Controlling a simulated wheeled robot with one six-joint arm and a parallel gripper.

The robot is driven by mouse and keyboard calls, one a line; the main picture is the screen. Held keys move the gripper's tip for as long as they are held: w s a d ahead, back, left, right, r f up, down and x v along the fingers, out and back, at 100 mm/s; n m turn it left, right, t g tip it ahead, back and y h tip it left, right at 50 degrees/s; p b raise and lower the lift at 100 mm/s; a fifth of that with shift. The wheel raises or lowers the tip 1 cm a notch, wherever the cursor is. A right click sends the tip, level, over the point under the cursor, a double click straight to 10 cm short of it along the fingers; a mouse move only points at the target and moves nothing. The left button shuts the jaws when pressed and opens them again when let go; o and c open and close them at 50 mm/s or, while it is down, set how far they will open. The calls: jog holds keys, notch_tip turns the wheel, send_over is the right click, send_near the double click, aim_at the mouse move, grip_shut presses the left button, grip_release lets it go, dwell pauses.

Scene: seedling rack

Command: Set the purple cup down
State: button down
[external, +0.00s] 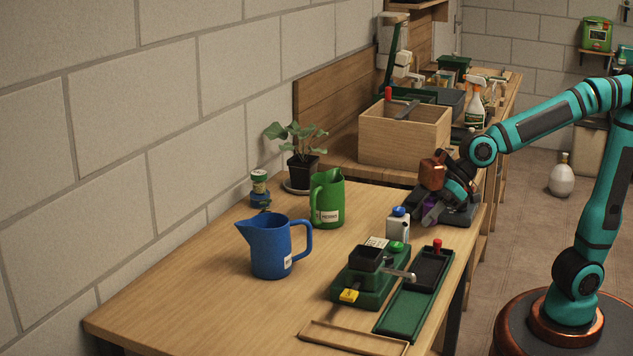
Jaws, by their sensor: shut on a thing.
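The purple cup (430,203) shows as a small purple patch at the end of my arm. My gripper (430,214) points down at the back right part of the table and is shut on the purple cup. The gripper's fingers and wrist hide most of the cup. A dark grey flat tray or device (461,214) lies under and beside the gripper. I cannot tell whether the cup touches it or hangs just above it.
A white bottle with a blue cap (398,226) stands just left of the gripper. A green jug (329,201), blue jug (271,248) and potted plant (302,170) stand further left. A wooden box (404,137) is behind. A green device (371,276) and long green tray (412,300) lie in front.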

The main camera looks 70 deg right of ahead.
jog(key=shift+f, duration=1.8)
jog(key=c, duration=1)
grip_release()
jog(key=shift+f, duration=0.15)
jog(key=shift+s+d+r, duration=0.2)
jog(key=shift+r, duration=0.35)
jog(key=v, duration=1.1)
